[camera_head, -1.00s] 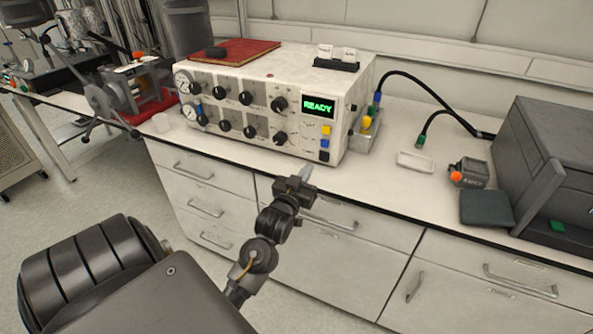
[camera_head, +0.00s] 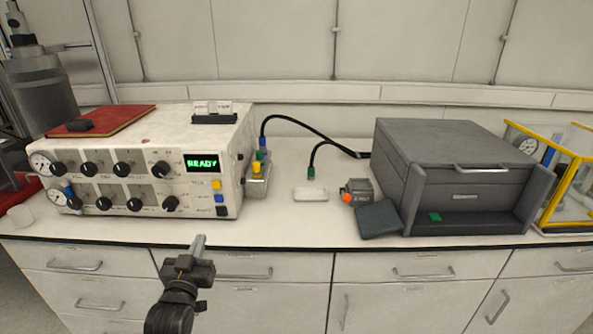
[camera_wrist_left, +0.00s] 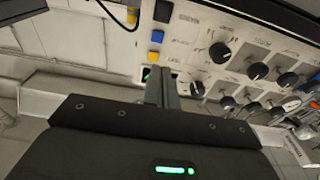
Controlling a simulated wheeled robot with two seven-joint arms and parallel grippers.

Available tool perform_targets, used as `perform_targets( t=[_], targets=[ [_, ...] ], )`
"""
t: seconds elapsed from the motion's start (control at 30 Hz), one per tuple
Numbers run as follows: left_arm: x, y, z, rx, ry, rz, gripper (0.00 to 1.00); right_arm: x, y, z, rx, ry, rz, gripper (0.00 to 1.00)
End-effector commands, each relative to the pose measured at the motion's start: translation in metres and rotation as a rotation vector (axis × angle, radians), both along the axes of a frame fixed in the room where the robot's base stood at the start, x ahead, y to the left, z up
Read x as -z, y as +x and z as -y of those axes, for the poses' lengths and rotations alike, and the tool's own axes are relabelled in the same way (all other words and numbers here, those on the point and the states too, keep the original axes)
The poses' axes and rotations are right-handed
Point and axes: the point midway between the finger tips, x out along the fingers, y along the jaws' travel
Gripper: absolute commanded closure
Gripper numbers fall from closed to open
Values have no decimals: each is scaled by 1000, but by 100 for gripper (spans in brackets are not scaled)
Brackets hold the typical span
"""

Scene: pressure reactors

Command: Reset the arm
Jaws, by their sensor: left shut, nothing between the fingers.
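My left gripper (camera_head: 198,246) is in front of the bench's front edge, below the white control unit in the head view. Its fingers are together with nothing between them, and they point up toward the bench. In the left wrist view the closed fingers (camera_wrist_left: 161,88) show in front of the unit's knobs and coloured buttons. The white control unit (camera_head: 150,165) has gauges, black knobs and a green READY display (camera_head: 202,162). My right gripper is not in view.
A red book (camera_head: 105,121) lies on the unit. A dark grey box (camera_head: 450,165) stands on the bench to the right, with a yellow-framed case (camera_head: 562,175) beyond it. Drawers (camera_head: 235,265) fill the bench front.

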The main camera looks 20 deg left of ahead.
Motion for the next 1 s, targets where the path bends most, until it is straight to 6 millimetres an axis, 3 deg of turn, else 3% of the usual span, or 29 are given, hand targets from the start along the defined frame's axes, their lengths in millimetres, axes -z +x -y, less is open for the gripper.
perform_targets(
  t=[0.17,0.27,0.4,0.5,0.7,0.93,1.0],
  targets=[
    [16,-4,11,25,-12,-73,100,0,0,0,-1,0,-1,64],
    [53,-16,34,79,-37,-244,100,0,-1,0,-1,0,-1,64],
    [121,-63,82,183,-72,-594,100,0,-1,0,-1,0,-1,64],
    [155,-102,108,241,-84,-802,100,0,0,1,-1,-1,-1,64],
    [193,-172,141,321,-89,-1110,100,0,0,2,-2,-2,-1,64],
    [212,-248,164,391,-76,-1395,100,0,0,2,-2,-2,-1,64],
    [236,-239,163,387,-77,-1401,100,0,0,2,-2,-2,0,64]
  ],
)
